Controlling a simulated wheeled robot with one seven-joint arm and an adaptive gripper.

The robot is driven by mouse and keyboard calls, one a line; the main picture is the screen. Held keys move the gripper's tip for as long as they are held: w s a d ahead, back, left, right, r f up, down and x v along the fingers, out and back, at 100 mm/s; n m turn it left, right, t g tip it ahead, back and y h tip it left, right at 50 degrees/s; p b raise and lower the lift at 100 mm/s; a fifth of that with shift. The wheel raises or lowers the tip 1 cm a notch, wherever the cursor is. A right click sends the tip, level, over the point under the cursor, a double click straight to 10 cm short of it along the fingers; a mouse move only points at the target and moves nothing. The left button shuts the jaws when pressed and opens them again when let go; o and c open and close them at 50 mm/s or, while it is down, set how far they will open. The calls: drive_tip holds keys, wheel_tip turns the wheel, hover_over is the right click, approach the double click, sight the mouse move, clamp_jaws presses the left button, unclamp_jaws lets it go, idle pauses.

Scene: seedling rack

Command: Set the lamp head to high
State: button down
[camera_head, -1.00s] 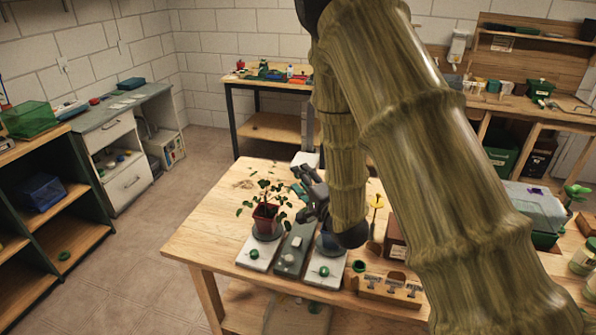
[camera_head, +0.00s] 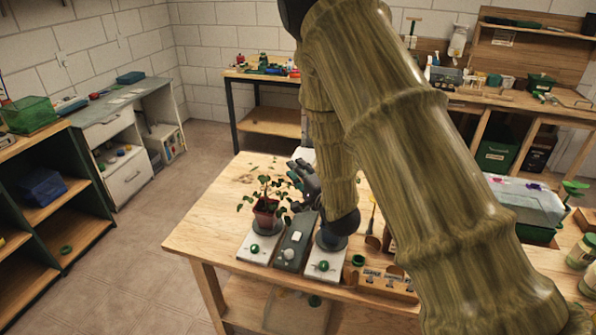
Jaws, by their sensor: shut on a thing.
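My gripper (camera_head: 301,178) is dark and reaches over the wooden table (camera_head: 207,225), just right of the potted plant. It is shut on what appears to be the lamp head (camera_head: 303,154), a pale piece just beyond the fingers. My arm hides most of the lamp and its post, so the lamp head's height setting cannot be read. A grey control box (camera_head: 292,250) with a light switch and a round knob sits below the gripper.
A second white base (camera_head: 327,262) with a green knob stands right of the grey box, partly under my arm. A wooden rack (camera_head: 386,286) and a small green pot (camera_head: 358,260) are further right. The table's left part is clear.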

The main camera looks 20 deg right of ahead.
drive_tip(key=shift+d+r, duration=0.15)
drive_tip(key=shift+r, duration=1.45)
wheel_tip(320, 180, up, 9)
drive_tip(key=p, duration=0.2)
drive_tip(key=shift+p, duration=0.4)
drive_tip(key=shift+w+r, duration=0.1)
drive_tip(key=shift+r, duration=0.1)
drive_tip(key=c, duration=1.4)
unclamp_jaws()
drive_tip(key=shift+o, duration=0.6)
drive_tip(key=shift+a, duration=0.2)
drive_tip(key=shift+f, duration=0.1)
drive_tip(key=s+d, duration=0.2)
drive_tip(key=s, duration=1)
drive_tip(key=shift+d, duration=0.2)
